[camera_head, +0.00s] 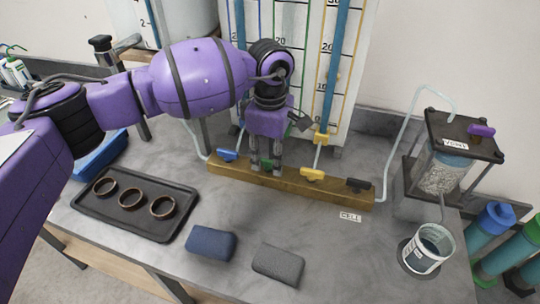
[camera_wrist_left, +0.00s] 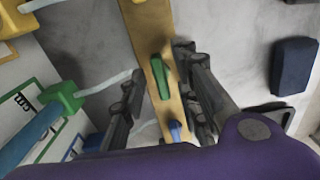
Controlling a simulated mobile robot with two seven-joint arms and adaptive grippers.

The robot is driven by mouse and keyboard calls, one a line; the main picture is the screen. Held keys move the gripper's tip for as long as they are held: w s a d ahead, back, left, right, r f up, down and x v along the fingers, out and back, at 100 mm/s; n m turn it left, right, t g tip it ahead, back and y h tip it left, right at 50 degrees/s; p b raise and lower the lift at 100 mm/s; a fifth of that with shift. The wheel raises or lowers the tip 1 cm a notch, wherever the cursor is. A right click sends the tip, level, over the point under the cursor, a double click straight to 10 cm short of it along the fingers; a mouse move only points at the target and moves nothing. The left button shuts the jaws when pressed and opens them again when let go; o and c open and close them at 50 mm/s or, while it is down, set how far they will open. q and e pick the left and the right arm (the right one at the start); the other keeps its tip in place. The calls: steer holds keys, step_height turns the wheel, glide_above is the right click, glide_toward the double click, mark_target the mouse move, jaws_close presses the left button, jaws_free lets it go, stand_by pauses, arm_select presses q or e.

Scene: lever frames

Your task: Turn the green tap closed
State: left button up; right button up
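The green tap (camera_wrist_left: 160,75) shows in the left wrist view on the wooden bar (camera_wrist_left: 144,28), its handle roughly along the bar with a slight tilt. My left gripper (camera_wrist_left: 160,84) is open, with one finger on each side of the green tap; I cannot tell whether either finger touches it. My right gripper is in neither view.
The blue tap (camera_head: 227,154) and yellow tap (camera_head: 312,174) flank the gripper; a black tap (camera_head: 359,185) is farther right. A tray (camera_head: 112,222) with three rings, blue pad (camera_head: 211,243) and grey pad (camera_head: 278,264) lie in front. Graduated columns stand behind.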

mark_target(270, 161)
arm_select(q)
step_height(270, 161, up, 12)
stand_by(0.6)
steer(key=shift+f, duration=0.1)
